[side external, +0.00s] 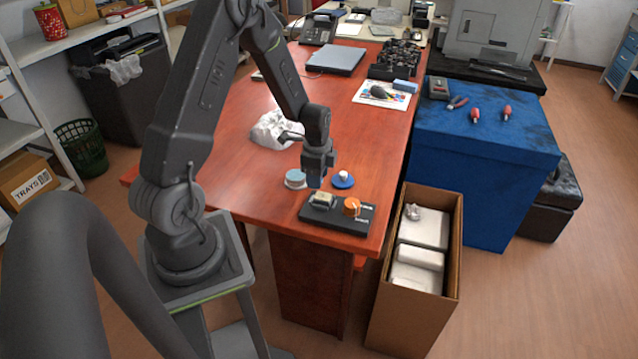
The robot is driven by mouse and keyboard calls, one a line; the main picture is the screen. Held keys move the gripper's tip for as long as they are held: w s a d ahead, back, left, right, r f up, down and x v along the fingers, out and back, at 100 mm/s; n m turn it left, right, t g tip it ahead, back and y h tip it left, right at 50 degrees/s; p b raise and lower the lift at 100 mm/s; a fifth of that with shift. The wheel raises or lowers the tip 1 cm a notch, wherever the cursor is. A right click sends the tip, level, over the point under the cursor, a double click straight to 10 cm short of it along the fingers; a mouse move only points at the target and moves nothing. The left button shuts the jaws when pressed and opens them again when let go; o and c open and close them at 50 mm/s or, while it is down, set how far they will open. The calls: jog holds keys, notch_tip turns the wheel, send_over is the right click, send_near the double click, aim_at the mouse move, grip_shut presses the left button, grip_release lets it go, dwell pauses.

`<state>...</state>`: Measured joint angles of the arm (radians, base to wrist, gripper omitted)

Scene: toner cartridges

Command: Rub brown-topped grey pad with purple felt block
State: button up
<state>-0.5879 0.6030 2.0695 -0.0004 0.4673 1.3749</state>
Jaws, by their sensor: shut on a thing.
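My gripper (315,176) points down over the front part of the red-brown table, just above and behind a black board (337,219). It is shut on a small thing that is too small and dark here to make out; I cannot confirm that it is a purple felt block. On the board's left side sits a small block (323,199) with a pale brownish top, perhaps the grey pad, close below the gripper. I cannot tell whether the held thing touches it. An orange knob (351,206) stands on the board's right side.
Crumpled white material (272,130) lies behind, left. An open carton (450,250) stands right of the table (240,130), whose left part is clear.

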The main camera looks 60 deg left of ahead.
jog(key=shift+r, duration=2.25)
jog(key=shift+d, duration=0.15)
jog(key=shift+f, duration=0.1)
